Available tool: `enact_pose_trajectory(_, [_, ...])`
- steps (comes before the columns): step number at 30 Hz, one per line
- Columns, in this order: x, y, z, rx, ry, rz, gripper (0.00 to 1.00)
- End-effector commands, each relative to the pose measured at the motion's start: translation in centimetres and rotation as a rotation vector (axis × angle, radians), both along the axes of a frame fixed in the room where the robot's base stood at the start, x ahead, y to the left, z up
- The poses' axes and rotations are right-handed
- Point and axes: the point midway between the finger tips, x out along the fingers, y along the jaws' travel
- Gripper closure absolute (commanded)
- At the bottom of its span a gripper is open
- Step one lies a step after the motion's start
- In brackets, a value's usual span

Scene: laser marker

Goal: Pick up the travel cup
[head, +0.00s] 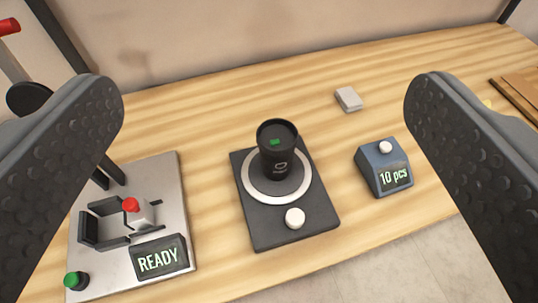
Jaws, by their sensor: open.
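The travel cup (277,150) is black, with a small green mark on its top and a light logo on its side. It stands upright on the round plate of a dark base (270,231) with a white knob, in the middle of the head view. My gripper (265,100) is open, with one dark studded finger at the left and one at the right of the view. The cup shows between the fingers, farther off, and neither finger touches it.
A metal plate (165,180) at the left carries a clamp-like fixture, a red button and a READY display (159,259). A blue-grey counter box (384,168) reads "10 pcs" at the right. A small grey block (348,99) lies behind it. Bare wooden table (210,110) lies behind the cup.

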Motion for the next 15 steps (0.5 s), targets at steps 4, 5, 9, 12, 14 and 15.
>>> enact_pose_trajectory(4, [5.5,2.4,-5.3,0.023,0.064,0.0,0.12])
enact_pose_trajectory(5, [6.6,2.8,-6.8,0.029,0.077,-0.004,0.12])
enact_pose_trajectory(9, [10.0,3.3,-14.2,0.048,0.126,-0.046,0.12])
enact_pose_trajectory(12, [10.9,2.7,-18.7,0.043,0.144,-0.088,0.12])
enact_pose_trajectory(14, [10.9,2.0,-20.9,0.034,0.154,-0.114,0.12])
enact_pose_trajectory(15, [10.9,1.6,-22.0,0.028,0.154,-0.128,0.12])
